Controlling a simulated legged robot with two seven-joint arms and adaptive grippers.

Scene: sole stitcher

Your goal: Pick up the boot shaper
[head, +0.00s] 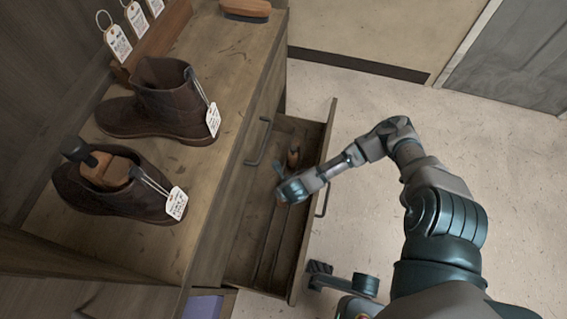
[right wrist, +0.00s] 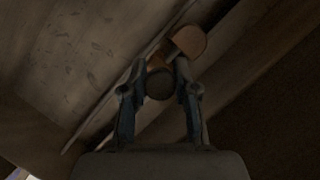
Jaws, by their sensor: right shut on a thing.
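The boot shaper (head: 293,157) lies in the open drawer, with brown wooden parts and a dark round knob. In the right wrist view its wooden end (right wrist: 188,42) points away from me and its dark knob (right wrist: 160,84) is between my fingers. My right gripper (head: 281,177) reaches down into the drawer. It is shut on the boot shaper, with one finger on each side of the knob (right wrist: 160,92). The gripper and arm hide part of the shaper in the head view. I cannot tell whether the shaper touches the drawer floor.
The drawer (head: 302,262) is pulled out from the wooden cabinet (head: 225,75). On top stand a tall brown boot (head: 160,105) and a low shoe (head: 115,195) holding a wooden form with a dark knob. A brush (head: 246,8) lies at the back. Floor right of the drawer is clear.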

